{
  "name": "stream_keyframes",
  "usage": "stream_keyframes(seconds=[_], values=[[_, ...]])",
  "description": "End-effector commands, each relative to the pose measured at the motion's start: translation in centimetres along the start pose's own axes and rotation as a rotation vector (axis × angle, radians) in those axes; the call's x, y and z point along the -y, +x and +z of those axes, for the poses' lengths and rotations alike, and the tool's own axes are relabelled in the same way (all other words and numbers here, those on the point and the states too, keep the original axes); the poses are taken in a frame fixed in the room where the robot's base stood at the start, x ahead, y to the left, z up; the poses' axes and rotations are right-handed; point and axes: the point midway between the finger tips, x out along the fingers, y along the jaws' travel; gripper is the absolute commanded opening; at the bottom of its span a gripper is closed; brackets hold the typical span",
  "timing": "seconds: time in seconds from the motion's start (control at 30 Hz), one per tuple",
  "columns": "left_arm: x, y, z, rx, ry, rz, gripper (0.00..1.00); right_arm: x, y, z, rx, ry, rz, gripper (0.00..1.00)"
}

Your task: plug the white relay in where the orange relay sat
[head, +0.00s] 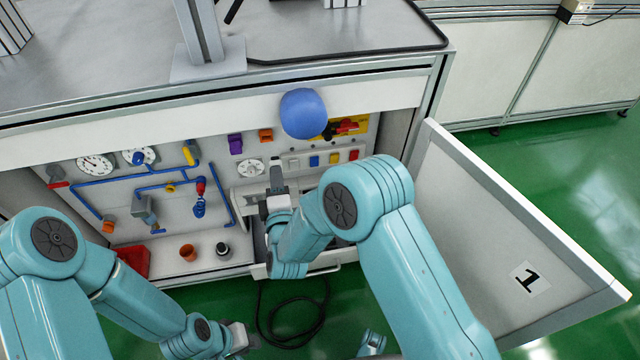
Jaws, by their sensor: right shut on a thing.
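My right gripper (276,178) is in front of the back panel, left of a row of small coloured blocks. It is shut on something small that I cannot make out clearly. An orange block (265,135) is on the panel above it, beside a purple block (235,144). The row to the right holds a white block (294,163), a blue one (314,160), a yellow one (335,158) and a red one (354,155). I cannot tell which socket is empty. My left gripper (240,336) is low near the bottom edge, away from the panel; its jaws are unclear.
A blue ball (302,114) hides part of the upper panel. Blue pipes (95,202) and gauges (95,163) fill the left. An orange cup (188,252) and a dark cylinder (223,249) stand on the ledge. An open door (500,235) bounds the right side.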

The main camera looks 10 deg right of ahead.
Motion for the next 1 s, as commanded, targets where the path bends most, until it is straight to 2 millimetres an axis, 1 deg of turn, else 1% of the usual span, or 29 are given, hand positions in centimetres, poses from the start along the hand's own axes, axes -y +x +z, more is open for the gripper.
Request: stream_keyframes(seconds=[0.03,0.17,0.9,1.0], values=[[0.0,0.0,0.0,0.000,0.000,0.000,0.23,-0.3,-0.1,-0.7,-0.019,0.000,0.009,0.00],[0.0,0.0,0.0,0.000,0.000,0.000,0.23,-0.5,0.3,-1.4,-0.036,0.001,0.016,0.00],[0.4,0.8,-0.2,-0.006,-0.006,-0.001,0.23,-0.5,5.2,-1.0,-0.029,0.002,0.015,0.00],[0.5,0.8,-0.2,-0.006,-0.006,-0.001,0.23,-0.5,5.1,-1.0,-0.030,0.001,0.014,0.00]])
